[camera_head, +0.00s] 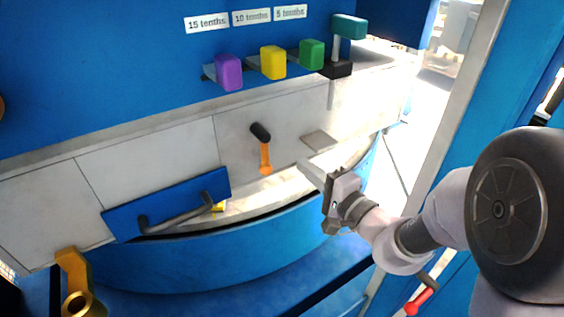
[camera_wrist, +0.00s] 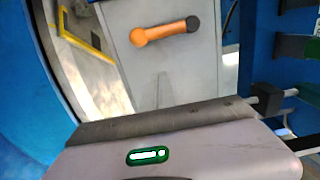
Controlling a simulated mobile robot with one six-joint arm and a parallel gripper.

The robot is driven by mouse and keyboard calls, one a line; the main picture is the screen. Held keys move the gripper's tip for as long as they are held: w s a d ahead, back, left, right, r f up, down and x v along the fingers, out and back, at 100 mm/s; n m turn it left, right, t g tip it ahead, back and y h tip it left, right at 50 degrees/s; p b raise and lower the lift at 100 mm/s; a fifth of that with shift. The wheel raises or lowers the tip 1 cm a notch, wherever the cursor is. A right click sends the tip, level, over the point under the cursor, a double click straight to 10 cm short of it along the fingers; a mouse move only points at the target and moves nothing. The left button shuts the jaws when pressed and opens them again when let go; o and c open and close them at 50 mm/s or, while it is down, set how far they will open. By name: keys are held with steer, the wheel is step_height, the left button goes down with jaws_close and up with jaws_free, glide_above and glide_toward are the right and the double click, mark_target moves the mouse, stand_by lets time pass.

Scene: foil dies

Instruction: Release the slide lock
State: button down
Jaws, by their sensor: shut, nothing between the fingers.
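An orange lever (camera_head: 265,158) with a black end hangs on the pale front panel, black end up and rounded orange end down. It also shows in the wrist view (camera_wrist: 160,32), lying nearly level across the picture. No label marks it as the slide lock, so I cannot tell for certain that it is. My gripper (camera_head: 305,166) is shut and empty. It is to the right of the orange lever and apart from it. In the wrist view my gripper's grey body fills the bottom.
Purple (camera_head: 229,72), yellow (camera_head: 273,62) and green (camera_head: 312,54) blocks line the ledge beneath tenths labels. A teal-topped handle (camera_head: 348,27) stands beside them. A blue flap with a grey bar handle (camera_head: 178,220) is at lower left. A red handle (camera_head: 421,300) is at lower right.

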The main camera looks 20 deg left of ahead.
mark_target(262, 150)
steer(key=a, duration=0.5)
steer(key=shift+s+a, duration=0.25)
steer(key=shift+a, duration=0.1)
